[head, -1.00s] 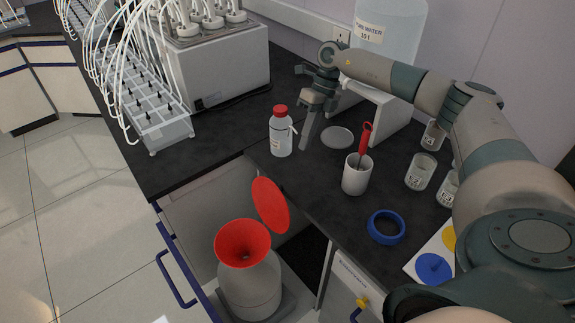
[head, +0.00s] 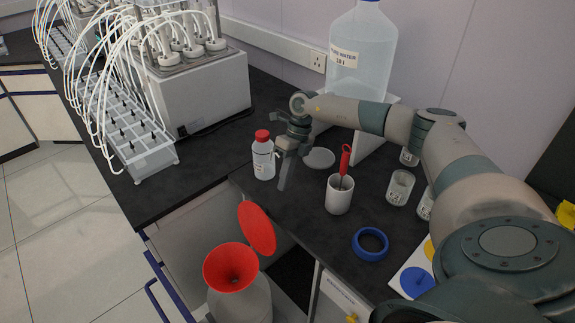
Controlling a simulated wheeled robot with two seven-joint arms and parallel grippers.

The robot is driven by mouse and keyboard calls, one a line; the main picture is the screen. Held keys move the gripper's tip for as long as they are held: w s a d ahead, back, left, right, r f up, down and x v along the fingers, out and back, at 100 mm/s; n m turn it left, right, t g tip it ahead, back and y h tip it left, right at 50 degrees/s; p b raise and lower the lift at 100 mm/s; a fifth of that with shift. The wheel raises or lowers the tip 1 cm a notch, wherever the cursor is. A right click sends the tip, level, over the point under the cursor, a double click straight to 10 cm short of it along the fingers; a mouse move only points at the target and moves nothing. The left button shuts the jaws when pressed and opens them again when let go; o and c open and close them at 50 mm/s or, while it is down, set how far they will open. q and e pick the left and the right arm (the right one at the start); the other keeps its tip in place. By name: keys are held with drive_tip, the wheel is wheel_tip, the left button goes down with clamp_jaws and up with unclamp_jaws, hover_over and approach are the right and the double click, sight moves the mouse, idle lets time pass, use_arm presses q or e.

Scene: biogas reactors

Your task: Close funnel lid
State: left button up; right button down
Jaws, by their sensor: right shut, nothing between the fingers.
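The funnel (head: 231,268) is red and sits on top of a grey container (head: 243,304) in the open drawer, below the bench edge. Its red round lid (head: 257,228) stands open, tilted up at the funnel's far right side. The funnel mouth is uncovered. My right gripper (head: 283,184) is shut and empty, pointing down above the bench just right of the red-capped bottle. It is behind and above the lid, apart from it. My left gripper is not in view.
A red-capped bottle (head: 263,160) stands close beside my right gripper. A white cup (head: 339,197) with a red-handled tool, a blue ring (head: 370,244) and glass beakers (head: 400,187) stand to the right. A large water container (head: 362,55) stands behind.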

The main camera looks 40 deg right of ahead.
drive_tip(key=p+x, duration=0.1)
drive_tip(key=x, duration=0.2)
drive_tip(key=a+p, duration=0.2)
drive_tip(key=a, duration=0.1)
drive_tip(key=shift+s+f, duration=0.15)
drive_tip(key=shift+s, duration=0.15)
drive_tip(key=shift+s+a+f+p, duration=0.1)
drive_tip(key=shift+a+f+p, duration=0.05)
drive_tip(key=shift+a+p, duration=0.35)
drive_tip(key=shift+a, duration=0.1)
